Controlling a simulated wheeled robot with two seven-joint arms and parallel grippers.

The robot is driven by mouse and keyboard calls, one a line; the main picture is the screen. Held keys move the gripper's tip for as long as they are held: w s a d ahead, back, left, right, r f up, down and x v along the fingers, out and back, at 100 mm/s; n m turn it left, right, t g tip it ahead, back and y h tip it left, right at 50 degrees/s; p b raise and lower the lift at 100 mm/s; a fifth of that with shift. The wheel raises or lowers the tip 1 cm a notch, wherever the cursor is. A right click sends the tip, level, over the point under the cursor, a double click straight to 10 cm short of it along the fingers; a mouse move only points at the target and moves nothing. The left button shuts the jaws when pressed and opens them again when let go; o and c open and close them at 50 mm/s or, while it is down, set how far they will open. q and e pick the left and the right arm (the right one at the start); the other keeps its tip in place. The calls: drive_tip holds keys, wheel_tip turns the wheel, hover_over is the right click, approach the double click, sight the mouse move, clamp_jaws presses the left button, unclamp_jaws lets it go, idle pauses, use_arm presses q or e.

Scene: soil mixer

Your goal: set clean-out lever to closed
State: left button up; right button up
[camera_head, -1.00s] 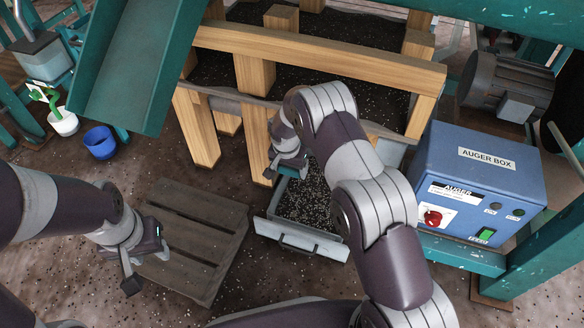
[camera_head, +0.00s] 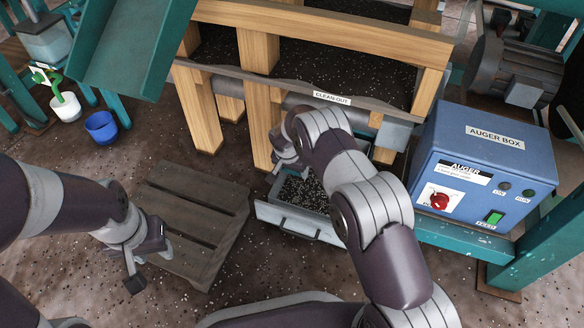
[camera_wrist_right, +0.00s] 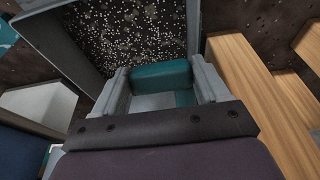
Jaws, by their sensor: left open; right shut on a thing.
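My right gripper (camera_head: 281,163) is low under the hopper, beside a wooden post and above the drawer. In the right wrist view its two fingers (camera_wrist_right: 163,85) are shut on a teal block (camera_wrist_right: 162,75), which looks like the grip of the clean-out lever. The rest of the lever is hidden by my gripper and arm. A white CLEAN-OUT label (camera_head: 332,98) is on the grey edge above. My left gripper (camera_head: 148,268) is open and empty over the pallet's left edge.
A grey drawer (camera_head: 300,222) holding dark speckled soil stands open below the hopper. The blue auger box (camera_head: 480,165) stands to the right. A wooden pallet (camera_head: 190,215) lies on the floor; a blue pot (camera_head: 101,127) and a white plant pot (camera_head: 66,107) stand at left.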

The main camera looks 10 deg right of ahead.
drive_tip(key=shift+d+f, duration=0.1)
drive_tip(key=shift+f, duration=0.4)
drive_tip(key=o, duration=1.4)
drive_tip(key=shift+c, duration=0.2)
drive_tip(key=shift+o, duration=0.8)
drive_tip(key=shift+f, duration=0.25)
drive_tip(key=shift+w+f, duration=0.1)
drive_tip(key=p+v, duration=0.6)
drive_tip(key=v, duration=0.6)
drive_tip(key=shift+r+p, duration=0.3)
drive_tip(key=shift+r, duration=0.05)
drive_tip(key=shift+d, duration=0.1)
